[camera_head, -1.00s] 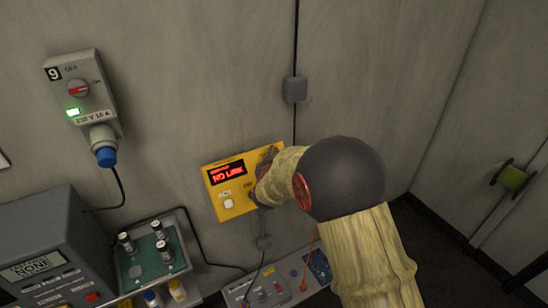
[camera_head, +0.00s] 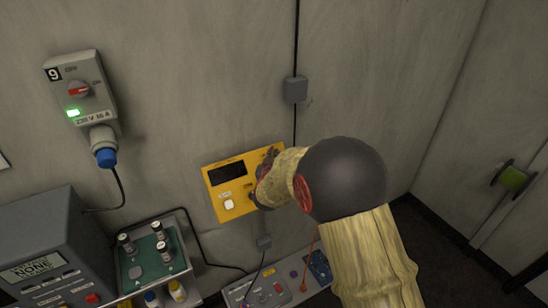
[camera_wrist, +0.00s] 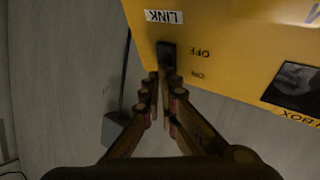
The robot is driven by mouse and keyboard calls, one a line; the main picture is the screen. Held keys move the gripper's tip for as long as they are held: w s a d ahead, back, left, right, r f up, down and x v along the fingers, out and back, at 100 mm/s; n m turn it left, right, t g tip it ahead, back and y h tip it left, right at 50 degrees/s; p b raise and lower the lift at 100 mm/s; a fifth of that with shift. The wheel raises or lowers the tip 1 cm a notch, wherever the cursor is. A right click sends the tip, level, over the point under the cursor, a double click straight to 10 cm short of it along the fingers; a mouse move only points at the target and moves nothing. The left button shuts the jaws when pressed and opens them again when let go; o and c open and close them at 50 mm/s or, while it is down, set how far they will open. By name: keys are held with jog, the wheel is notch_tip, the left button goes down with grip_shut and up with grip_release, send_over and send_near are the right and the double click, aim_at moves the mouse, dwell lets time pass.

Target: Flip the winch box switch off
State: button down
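The winch box is a yellow box (camera_head: 231,203) on the wall, with a dark, blank display (camera_head: 227,173) and a lit white button (camera_head: 229,204). In the wrist view the box (camera_wrist: 232,35) appears upside down, with a black switch (camera_wrist: 167,54) beside the OFF and ON labels. My gripper (camera_wrist: 161,76) has both fingertips right at the switch, close together with a narrow gap. I cannot tell whether they touch or pinch it. The switch's exact position is unclear. In the head view my arm hides the box's right side and most of my gripper.
A grey breaker (camera_head: 80,90) with a red knob and green light hangs at the left. Below are a grey instrument (camera_head: 45,250), a green-topped tray (camera_head: 150,266) and a grey panel (camera_head: 270,290). A cable with a junction box (camera_head: 295,89) runs above the winch box.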

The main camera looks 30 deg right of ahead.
jog(key=shift+s+d+f, duration=0.1)
jog(key=shift+d, duration=0.05)
jog(key=shift+s+r+p, duration=0.25)
jog(key=shift+r+p, duration=0.1)
jog(key=shift+r, duration=0.2)
jog(key=s+r+p, duration=0.2)
jog(key=r, duration=0.1)
jog(key=shift+s, duration=0.3)
